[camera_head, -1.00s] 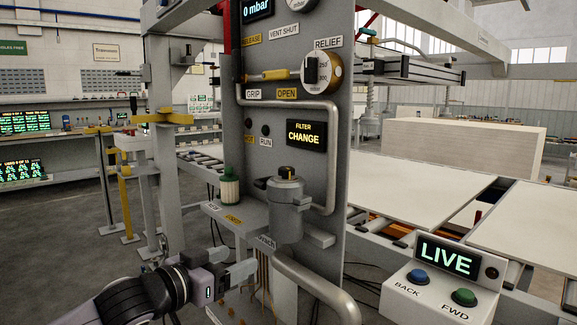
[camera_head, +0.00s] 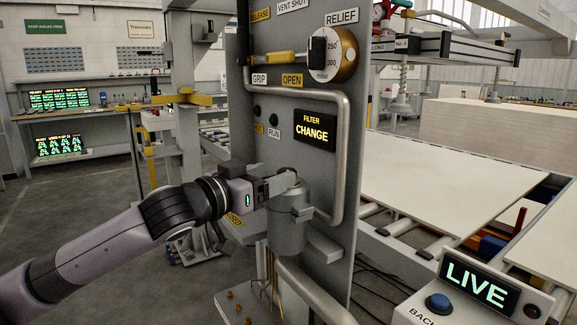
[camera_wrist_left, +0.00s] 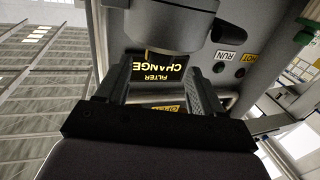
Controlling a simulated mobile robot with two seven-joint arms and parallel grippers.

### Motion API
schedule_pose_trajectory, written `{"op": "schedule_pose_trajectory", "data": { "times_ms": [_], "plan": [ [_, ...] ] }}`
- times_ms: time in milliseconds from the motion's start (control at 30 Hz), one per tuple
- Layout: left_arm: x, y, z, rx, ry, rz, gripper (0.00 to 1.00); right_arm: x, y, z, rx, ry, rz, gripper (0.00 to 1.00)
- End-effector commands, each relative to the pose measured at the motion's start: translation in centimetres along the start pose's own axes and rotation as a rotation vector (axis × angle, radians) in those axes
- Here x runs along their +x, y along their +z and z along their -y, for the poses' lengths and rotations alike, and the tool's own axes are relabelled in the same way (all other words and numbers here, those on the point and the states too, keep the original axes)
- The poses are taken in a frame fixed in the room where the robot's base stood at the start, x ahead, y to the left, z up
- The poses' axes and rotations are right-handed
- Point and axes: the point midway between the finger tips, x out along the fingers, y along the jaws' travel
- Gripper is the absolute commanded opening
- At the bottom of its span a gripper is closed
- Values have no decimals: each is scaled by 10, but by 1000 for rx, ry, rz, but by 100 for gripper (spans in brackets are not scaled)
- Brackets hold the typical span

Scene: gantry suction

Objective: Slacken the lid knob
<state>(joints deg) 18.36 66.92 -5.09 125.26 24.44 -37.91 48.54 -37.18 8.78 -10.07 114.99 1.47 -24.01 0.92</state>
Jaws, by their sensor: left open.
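The grey filter canister (camera_head: 287,232) is mounted upright on the panel, below the lit FILTER CHANGE display (camera_head: 315,130). My left gripper (camera_head: 284,180) is at the top of the canister, level with its lid, and covers most of the lid knob in the head view. In the left wrist view the picture is upside down; the two fingers (camera_wrist_left: 160,85) are apart, with the canister's grey round body (camera_wrist_left: 165,22) close by at the top. I cannot tell whether the fingers touch the knob. My right gripper is not in view.
The upright grey panel (camera_head: 335,215) stands directly behind the canister, with a bent pipe (camera_head: 342,165) on its right. A RELIEF dial (camera_head: 332,55) and a yellow-handled lever (camera_head: 270,57) are above. A LIVE control box (camera_head: 470,295) is at lower right.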

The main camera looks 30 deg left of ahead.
Motion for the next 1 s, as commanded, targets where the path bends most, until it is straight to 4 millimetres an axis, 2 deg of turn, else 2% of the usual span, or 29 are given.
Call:
{"op": "schedule_pose_trajectory", "data": {
  "times_ms": [200,433,867,900,967,1000],
  "plan": [
    [23,-4,0,-2,1,-3,67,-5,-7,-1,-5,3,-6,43],
    [44,-2,0,0,1,-2,67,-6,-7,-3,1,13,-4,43],
    [52,0,-1,3,2,0,67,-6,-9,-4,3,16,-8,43],
    [52,0,-1,3,2,0,64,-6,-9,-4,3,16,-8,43],
    [52,0,-1,3,2,0,44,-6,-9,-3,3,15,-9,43],
    [52,0,-1,3,2,0,31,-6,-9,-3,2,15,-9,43]
  ]
}}
